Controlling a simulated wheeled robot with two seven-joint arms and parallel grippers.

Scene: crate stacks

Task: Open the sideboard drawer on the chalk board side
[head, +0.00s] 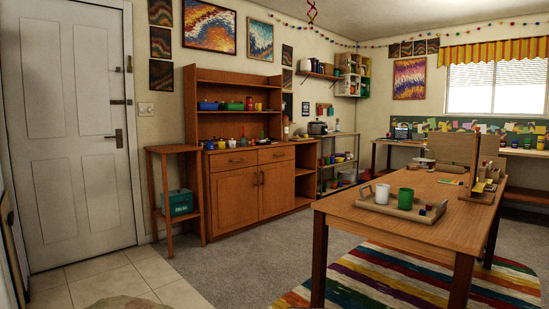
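The wooden sideboard (222,190) stands against the left wall, with a shelf hutch on top. Below its top are two drawer fronts side by side, a left drawer (221,163) and a right drawer (265,157). Both look shut, with small dark handles. Under them is a pair of shut cupboard doors (246,194). A long green board with coloured papers (461,127) is on the far wall at the right. Neither gripper is in view.
A narrow side table (172,150) with a teal box (178,203) stands left of the sideboard, near a white door (66,134). A large wooden table (346,205) with a tray and cups fills the right. Carpet (247,262) before the sideboard is clear.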

